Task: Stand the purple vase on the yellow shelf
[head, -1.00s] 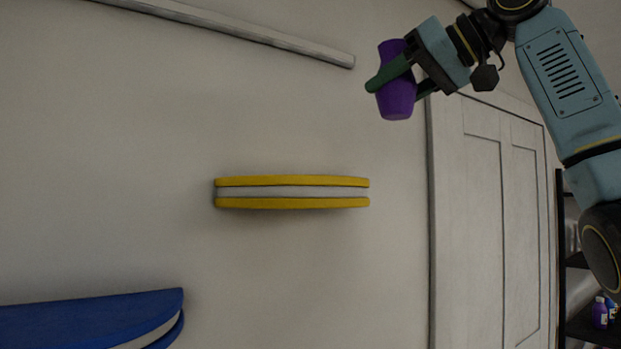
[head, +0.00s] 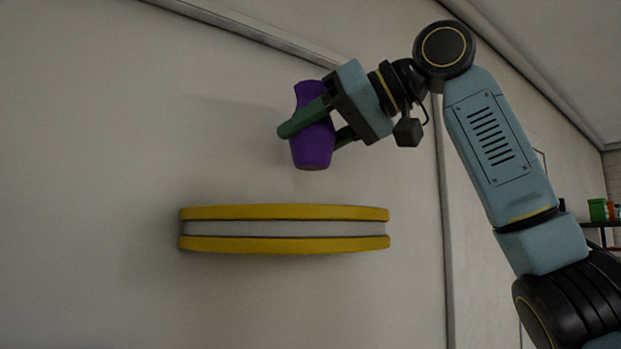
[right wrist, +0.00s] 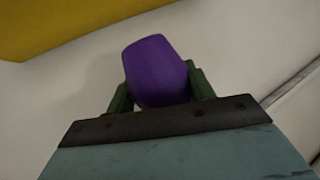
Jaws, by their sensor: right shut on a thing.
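The purple vase (head: 312,150) is held in my right gripper (head: 318,122), whose green fingers are shut around its middle. The vase is close to upright with a slight tilt, in the air above the yellow shelf (head: 285,245). A clear gap of wall shows between the vase's bottom and the shelf's upper board. The shelf is a two-layered yellow board with a grey band between, on the wall, seen from below, so its top surface is hidden. In the right wrist view the vase (right wrist: 157,70) sits between the fingers, and part of the yellow shelf (right wrist: 60,22) shows at upper left. My left gripper is out of view.
A grey rail (head: 250,32) runs along the wall above the gripper. At the far right, a dark rack (head: 600,225) holds a green container (head: 598,210). The wall on both sides of the yellow shelf is bare.

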